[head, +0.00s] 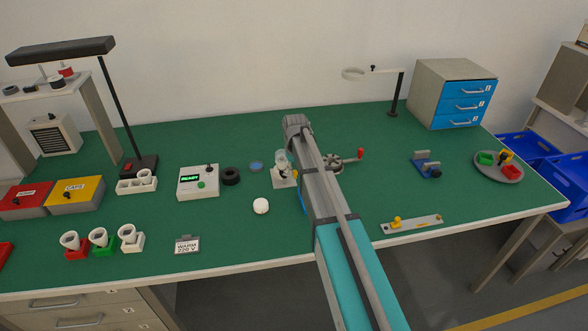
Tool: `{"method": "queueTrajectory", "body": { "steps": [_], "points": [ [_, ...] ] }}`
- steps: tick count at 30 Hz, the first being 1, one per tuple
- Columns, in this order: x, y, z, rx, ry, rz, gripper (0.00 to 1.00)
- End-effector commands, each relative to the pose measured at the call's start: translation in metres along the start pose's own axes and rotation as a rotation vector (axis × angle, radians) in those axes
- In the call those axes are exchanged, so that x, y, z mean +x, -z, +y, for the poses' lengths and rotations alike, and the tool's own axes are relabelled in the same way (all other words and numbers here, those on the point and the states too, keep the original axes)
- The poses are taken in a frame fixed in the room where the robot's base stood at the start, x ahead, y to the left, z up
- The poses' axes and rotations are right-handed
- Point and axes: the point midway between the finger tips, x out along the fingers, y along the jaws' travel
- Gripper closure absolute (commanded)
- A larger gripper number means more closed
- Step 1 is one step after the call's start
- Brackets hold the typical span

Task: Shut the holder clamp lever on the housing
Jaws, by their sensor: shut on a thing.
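My arm reaches across the middle of the bench in the head view and covers what lies behind it. My gripper's jaws are hidden by the arm, so I cannot see their opening or what is between them. A pale housing (284,181) stands just left of the arm, with a clear glass bulb shape (281,159) at its top. A small yellow part (295,175) shows at its right side, partly covered by the arm; I cannot tell whether it is the clamp lever or how it is set. A grey round part with a red-tipped rod (347,158) shows right of the arm.
A white ball (261,206), a black ring (231,176) and a control box reading READY (198,182) are left of the housing. A blue-grey fixture (427,165), a yellow-knobbed strip (412,223) and a round tray (500,175) are to the right. Green bench surface between them is clear.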

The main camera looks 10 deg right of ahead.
Motion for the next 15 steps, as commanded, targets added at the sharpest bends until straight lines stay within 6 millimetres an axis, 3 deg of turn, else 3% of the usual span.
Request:
{"method": "queueTrajectory", "body": {
  "steps": [15],
  "points": [
    [0.0, -0.011, -0.013, 0.385, -0.002, -0.003, 1.0]
  ]
}}
